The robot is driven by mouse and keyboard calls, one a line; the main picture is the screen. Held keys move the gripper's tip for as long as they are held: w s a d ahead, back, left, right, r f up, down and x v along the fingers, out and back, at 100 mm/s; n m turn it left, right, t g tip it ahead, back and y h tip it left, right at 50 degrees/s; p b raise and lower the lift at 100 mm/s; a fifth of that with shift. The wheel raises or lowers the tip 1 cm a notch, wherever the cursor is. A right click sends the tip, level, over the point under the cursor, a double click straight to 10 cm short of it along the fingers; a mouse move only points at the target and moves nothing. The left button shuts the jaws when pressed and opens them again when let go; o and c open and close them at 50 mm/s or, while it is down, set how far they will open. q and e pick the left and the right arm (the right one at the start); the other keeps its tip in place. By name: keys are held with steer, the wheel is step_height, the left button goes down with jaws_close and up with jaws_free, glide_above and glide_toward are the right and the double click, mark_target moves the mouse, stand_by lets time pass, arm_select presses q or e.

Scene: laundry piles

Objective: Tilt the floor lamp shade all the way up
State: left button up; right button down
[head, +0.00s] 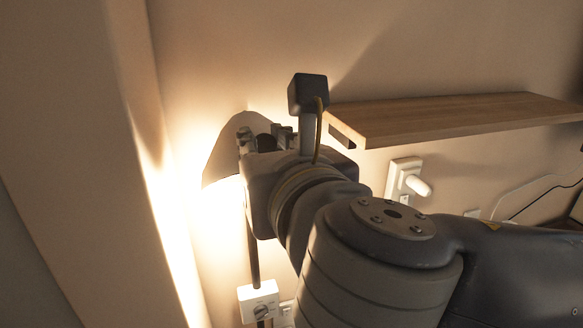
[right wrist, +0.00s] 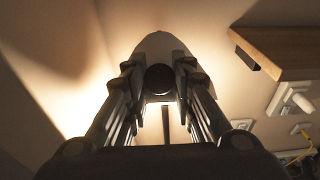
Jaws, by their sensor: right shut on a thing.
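The floor lamp shade (head: 223,152) is a dark cone against the lit wall, partly hidden behind my right gripper (head: 262,138). Light spills from its lower side onto the wall. In the right wrist view the shade (right wrist: 160,44) stands just beyond the fingertips, with a dark round part (right wrist: 160,79) between them. My right gripper is shut on the lamp shade at this part; the exact contact is hard to see. The thin lamp pole (head: 253,258) runs down below the gripper. My left gripper is not in view.
A wooden wall shelf (head: 450,118) juts out to the right of my right gripper. Below it is a white wall fixture (head: 408,180). A white box with a dial (head: 258,301) is low by the pole. A wall edge rises close on the left.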

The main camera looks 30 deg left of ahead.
steer(key=shift+h, duration=0.3)
steer(key=r+p, duration=0.1)
steer(key=w+a+r+p, duration=0.1)
steer(key=r, duration=0.1)
steer(key=w+a+r+p, duration=0.1)
steer(key=p, duration=0.1)
steer(key=shift+r, duration=0.25)
steer(key=shift+w+a+r+g+h+p, duration=0.3)
steer(key=shift+a+r+h+p, duration=0.15)
steer(key=shift+p, duration=0.4)
steer(key=shift+w+r, duration=0.1)
steer(key=shift+r, duration=0.15)
steer(key=c, duration=1.4)
jaws_free()
steer(key=shift+c, duration=0.2)
steer(key=shift+o, duration=0.5)
steer(key=shift+w+a+f, duration=0.2)
steer(key=shift+a+f, duration=0.2)
steer(key=shift+a, duration=0.05)
steer(key=shift+s+d, duration=0.2)
steer(key=shift+d, duration=0.05)
steer(key=v, duration=1.1)
steer(key=shift+d+r, duration=0.2)
